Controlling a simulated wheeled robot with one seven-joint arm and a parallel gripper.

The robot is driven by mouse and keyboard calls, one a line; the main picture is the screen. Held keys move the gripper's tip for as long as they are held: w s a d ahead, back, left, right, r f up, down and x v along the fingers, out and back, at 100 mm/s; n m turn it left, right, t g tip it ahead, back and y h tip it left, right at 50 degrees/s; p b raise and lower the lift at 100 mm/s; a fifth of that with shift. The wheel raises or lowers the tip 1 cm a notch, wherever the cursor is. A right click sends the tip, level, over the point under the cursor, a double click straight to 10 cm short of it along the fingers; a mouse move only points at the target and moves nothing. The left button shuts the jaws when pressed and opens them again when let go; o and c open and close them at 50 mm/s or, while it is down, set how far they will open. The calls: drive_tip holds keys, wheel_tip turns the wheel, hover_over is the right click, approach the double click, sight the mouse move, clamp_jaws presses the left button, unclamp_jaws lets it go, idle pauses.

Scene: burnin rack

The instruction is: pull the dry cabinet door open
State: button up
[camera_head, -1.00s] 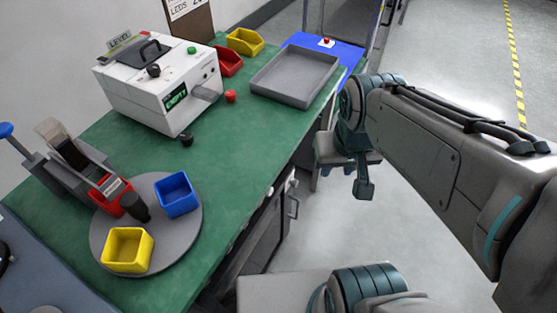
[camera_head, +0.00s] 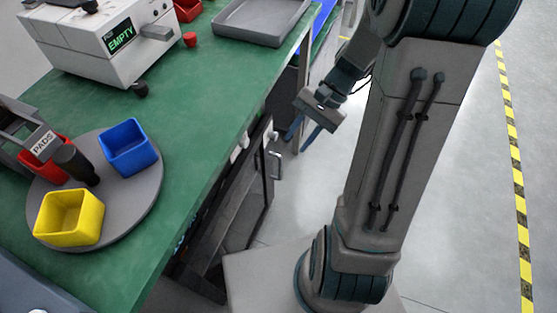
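The dry cabinet door (camera_head: 262,187) is a grey-framed front with a dark panel, under the right edge of the green bench. It is seen at a steep angle and looks closed. Its light metal handle (camera_head: 277,166) sticks out to the right near the top. My gripper (camera_head: 299,142) is above and slightly right of the handle in the picture, with its fingers pointing down and left. The two bluish fingers look apart with nothing between them. There is no visible contact with the handle.
The green bench (camera_head: 205,105) carries a white tester (camera_head: 90,50), a grey tray (camera_head: 262,20) and a round turntable (camera_head: 125,215) with a blue bin (camera_head: 128,147) and a yellow bin (camera_head: 70,218). Open floor (camera_head: 455,190) lies right of my arm.

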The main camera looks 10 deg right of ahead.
drive_tip(key=w+d+f+m+t+y+b, duration=0.3)
drive_tip(key=d+f+m+b, duration=0.15)
drive_tip(key=f, duration=0.65)
drive_tip(key=w+d+f+m+t+y+b, duration=0.3)
drive_tip(key=f+m+t+b, duration=0.15)
drive_tip(key=f, duration=0.65)
drive_tip(key=w+d+f+m+t+y+b, duration=0.25)
drive_tip(key=f+m+b, duration=0.3)
drive_tip(key=f, duration=0.55)
drive_tip(key=shift+y, duration=0.25)
drive_tip(key=b+x, duration=0.1)
drive_tip(key=x, duration=0.3)
drive_tip(key=b+x, duration=0.1)
drive_tip(key=x, duration=0.3)
drive_tip(key=b+x, duration=0.1)
drive_tip(key=x, duration=0.3)
drive_tip(key=shift+w+a+r, duration=0.1)
drive_tip(key=shift+a+r, duration=0.05)
drive_tip(key=shift+r, duration=0.1)
clamp_jaws()
